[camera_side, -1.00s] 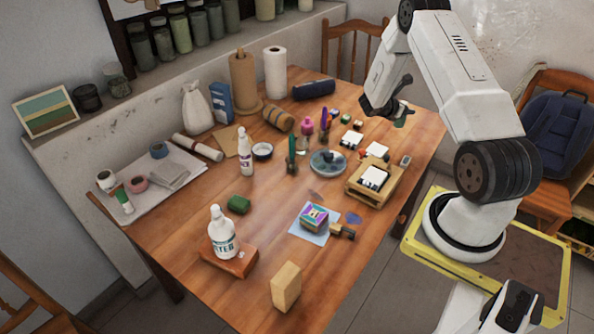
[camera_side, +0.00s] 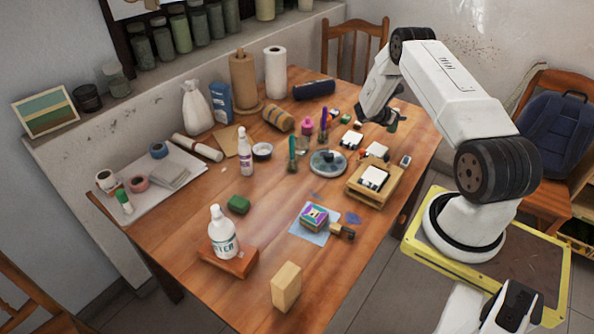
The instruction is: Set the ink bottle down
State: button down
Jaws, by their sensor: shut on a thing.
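My gripper (camera_side: 386,118) is at the far right part of the wooden table, low over its top. It is shut on the ink bottle (camera_side: 393,124), which shows only as a small dark shape at the jaws. The fingers and arm hide most of the bottle. From this view I cannot tell whether its base touches the table.
White-topped blocks (camera_side: 374,151) and a wooden box (camera_side: 371,186) stand just in front of the gripper. A dark blue roll (camera_side: 314,90) lies behind. Bare wood (camera_side: 425,130) shows to the right.

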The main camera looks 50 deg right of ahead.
jog(key=shift+d+f, duration=0.1)
jog(key=shift+f, duration=0.05)
jog(key=shift+w+f, duration=0.1)
jog(key=shift+f, duration=1.4)
jog(key=shift+f, duration=0.1)
jog(key=shift+c, duration=1.7)
grip_release()
jog(key=v, duration=1.2)
